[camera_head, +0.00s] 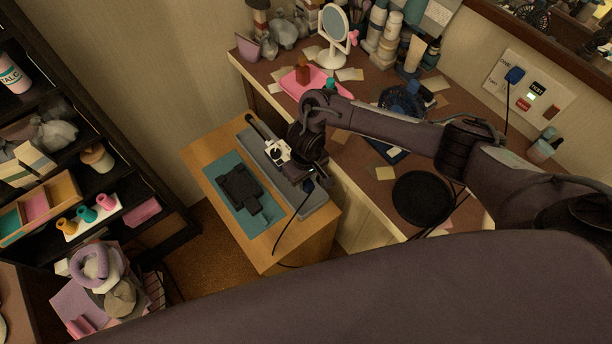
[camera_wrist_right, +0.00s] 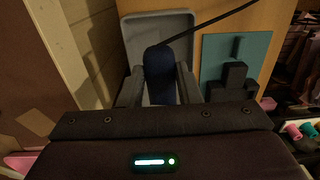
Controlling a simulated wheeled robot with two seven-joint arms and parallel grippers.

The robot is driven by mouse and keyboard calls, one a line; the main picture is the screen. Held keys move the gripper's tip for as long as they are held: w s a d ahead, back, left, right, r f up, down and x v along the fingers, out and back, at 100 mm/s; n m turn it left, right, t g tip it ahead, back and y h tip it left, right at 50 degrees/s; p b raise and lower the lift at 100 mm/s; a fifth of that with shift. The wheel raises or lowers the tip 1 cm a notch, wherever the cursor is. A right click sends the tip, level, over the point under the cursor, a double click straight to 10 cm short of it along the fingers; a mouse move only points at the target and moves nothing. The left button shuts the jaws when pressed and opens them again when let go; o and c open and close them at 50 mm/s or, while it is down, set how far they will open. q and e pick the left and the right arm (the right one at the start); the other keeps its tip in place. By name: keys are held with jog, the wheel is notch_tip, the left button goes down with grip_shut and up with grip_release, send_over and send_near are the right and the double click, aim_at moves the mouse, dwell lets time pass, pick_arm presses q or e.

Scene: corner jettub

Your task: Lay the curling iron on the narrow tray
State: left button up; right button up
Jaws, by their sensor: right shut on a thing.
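The curling iron shows its dark barrel (camera_head: 259,128) and a blue handle end (camera_head: 308,185) in the head view. My right gripper (camera_head: 288,166) is shut on it. In the right wrist view the blue handle (camera_wrist_right: 160,72) sits between the two fingers, and a dark cord runs off to the upper right. The narrow grey tray (camera_head: 318,205) lies directly under the iron, lined up with it in the head view; its rim also shows in the right wrist view (camera_wrist_right: 190,22). I cannot tell whether the iron touches the tray. My left gripper is not in view.
A teal mat (camera_head: 221,169) with a dark device (camera_head: 240,188) on it lies beside the tray on the wooden stand (camera_head: 205,150). A cluttered counter (camera_head: 262,72) is to the right, with a round black pad (camera_head: 422,196). Dark shelves (camera_head: 160,228) stand left.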

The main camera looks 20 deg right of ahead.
jog(key=b, duration=0.4)
send_over(306, 201)
jog(key=shift+w+f, duration=0.1)
jog(key=shift+f, duration=4.2)
jog(key=shift+f+b, duration=0.2)
jog(key=shift+b, duration=0.1)
jog(key=o, duration=1.2)
jog(key=shift+f, duration=0.1)
jog(key=shift+p, duration=0.3)
notch_tip(306, 201, up, 8)
jog(key=shift+f+p, duration=0.1)
jog(key=shift+p, duration=0.55)
